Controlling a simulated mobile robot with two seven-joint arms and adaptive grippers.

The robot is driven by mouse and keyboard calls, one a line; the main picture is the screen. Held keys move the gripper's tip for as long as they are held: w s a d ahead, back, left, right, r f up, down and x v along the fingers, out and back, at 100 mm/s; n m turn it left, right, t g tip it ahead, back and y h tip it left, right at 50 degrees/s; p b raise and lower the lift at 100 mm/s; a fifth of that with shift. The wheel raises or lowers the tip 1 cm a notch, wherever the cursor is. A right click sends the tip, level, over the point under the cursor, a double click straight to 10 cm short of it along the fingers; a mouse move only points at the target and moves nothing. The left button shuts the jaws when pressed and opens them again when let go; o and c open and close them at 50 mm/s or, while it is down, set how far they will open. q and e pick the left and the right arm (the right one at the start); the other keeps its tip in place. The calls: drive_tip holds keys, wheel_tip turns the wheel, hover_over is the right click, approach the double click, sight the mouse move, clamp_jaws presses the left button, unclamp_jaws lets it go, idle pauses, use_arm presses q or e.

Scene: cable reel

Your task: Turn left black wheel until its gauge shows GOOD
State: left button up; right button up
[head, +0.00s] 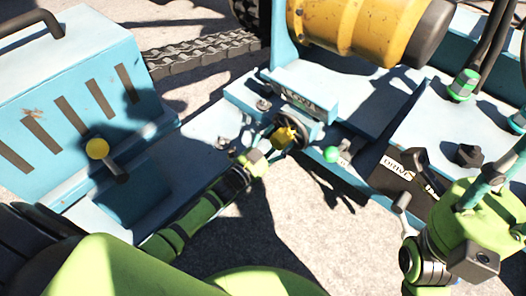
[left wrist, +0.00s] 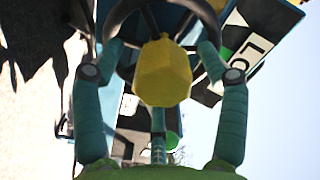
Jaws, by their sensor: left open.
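The left black wheel (head: 306,128) is mounted on the blue machine at the middle of the head view, with a yellow knob (head: 286,137) at its front. In the left wrist view the dark wheel rim (left wrist: 124,14) arcs across the top and the yellow knob (left wrist: 162,75) hangs in front of it. My left gripper (head: 274,148) is at the wheel, its two teal fingers open on either side of the knob, with gaps visible. A plate (head: 310,103) above the wheel has lettering too small to read. A partly cut-off white-and-green label starting "Lo" (left wrist: 252,46) shows behind. No GOOD reading is legible.
A green ball-topped lever (head: 331,154) stands just right of the wheel. A "DRIV" label (head: 398,165) and a black knob (head: 468,155) are farther right. A yellow drum (head: 375,30) is above. My right gripper (head: 500,168) is at the right edge, partly cut off.

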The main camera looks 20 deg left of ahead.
use_arm(q)
drive_tip(key=v, duration=1)
drive_tip(key=shift+s+a, duration=0.2)
drive_tip(key=shift+s, duration=0.15)
idle(0.7)
